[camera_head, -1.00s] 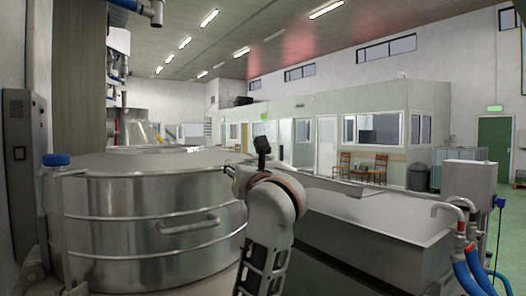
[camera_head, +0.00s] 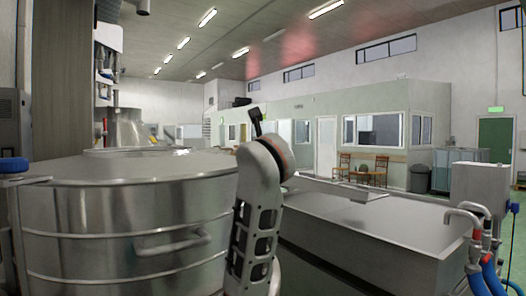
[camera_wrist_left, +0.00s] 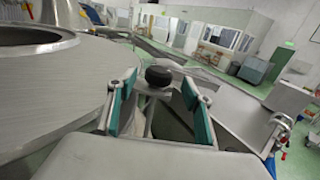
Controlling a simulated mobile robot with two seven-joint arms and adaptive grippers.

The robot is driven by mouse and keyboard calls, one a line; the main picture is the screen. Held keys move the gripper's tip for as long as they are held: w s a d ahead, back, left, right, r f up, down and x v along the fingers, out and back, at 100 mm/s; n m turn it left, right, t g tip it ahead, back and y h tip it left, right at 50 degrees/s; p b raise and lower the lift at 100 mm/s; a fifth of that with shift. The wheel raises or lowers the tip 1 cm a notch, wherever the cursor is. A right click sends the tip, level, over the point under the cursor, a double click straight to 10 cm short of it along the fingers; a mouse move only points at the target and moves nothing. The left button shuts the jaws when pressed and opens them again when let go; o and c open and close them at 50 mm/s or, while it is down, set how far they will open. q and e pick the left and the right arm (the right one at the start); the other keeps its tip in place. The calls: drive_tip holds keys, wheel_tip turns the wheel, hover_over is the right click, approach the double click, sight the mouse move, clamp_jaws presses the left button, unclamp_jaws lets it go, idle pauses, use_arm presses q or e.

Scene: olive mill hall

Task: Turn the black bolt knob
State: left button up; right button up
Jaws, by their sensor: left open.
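The black bolt knob (camera_wrist_left: 158,75) is a round, dark knob in the left wrist view, close to the rim of a metal tank. My left gripper (camera_wrist_left: 159,88) is open, with a teal-padded finger on each side of the knob in that view. A gap shows between the knob and each pad. I cannot tell whether the knob is between the fingertips or just beyond them. In the head view my arm stands in the middle, and I cannot make out the knob or the fingers there. My right gripper is not in view.
A large round steel tank (camera_head: 125,222) with a bar handle (camera_head: 173,244) fills the left. A long metal trough (camera_head: 370,228) lies to the right. A grey box with pipes and blue hoses (camera_head: 482,188) stands at the far right. Chairs (camera_head: 362,167) are farther back.

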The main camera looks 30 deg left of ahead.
use_arm(q)
drive_tip(key=shift+x, duration=2.45)
drive_tip(key=c, duration=1.1)
